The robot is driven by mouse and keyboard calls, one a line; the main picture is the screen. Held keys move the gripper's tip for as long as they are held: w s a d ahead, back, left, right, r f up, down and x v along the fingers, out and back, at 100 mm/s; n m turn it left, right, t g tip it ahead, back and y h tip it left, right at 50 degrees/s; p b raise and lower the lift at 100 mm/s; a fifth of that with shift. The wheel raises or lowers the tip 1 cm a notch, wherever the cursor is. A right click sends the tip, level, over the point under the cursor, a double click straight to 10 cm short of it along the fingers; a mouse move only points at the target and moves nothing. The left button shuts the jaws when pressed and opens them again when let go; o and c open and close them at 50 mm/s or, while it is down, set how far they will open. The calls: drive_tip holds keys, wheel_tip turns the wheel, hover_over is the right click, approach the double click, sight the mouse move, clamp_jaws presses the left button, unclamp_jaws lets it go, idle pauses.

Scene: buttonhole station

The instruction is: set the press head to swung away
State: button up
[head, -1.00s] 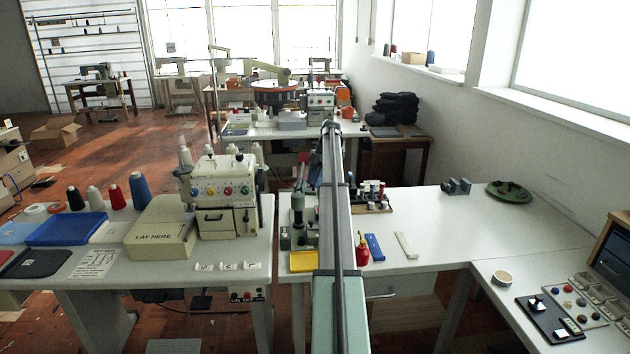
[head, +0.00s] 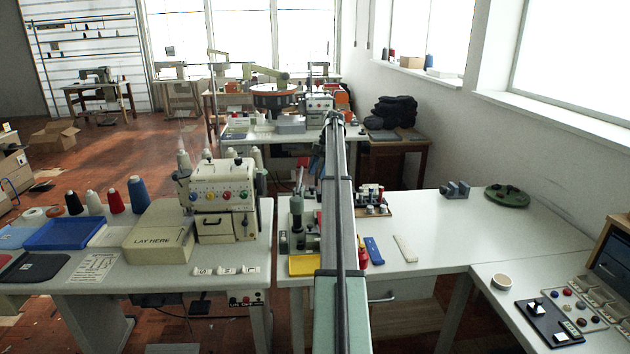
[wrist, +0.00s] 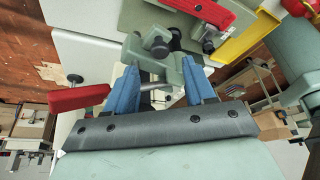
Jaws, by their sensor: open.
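A small grey-green press (head: 299,225) stands on the near white table, left of my arm, partly hidden by it. In the wrist view, a grey-green part with a dark knob, which looks like the press head (wrist: 150,50), lies just beyond and between the blue fingers of my gripper (wrist: 160,72). A red handle (wrist: 78,98) on a thin rod sticks out to the left, and the rod runs behind the left finger. My gripper is open. I cannot tell whether a finger touches the press. In the head view the gripper is hidden behind the arm.
A yellow tray (head: 302,265) lies in front of the press, and a red oil can (head: 363,252) stands beside my arm. A sewing machine (head: 222,198) is to the left.

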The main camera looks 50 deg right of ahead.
drive_tip(key=s+d, duration=0.2)
drive_tip(key=d, duration=0.9)
drive_tip(key=shift+s+d+f, duration=0.2)
drive_tip(key=shift+d, duration=0.05)
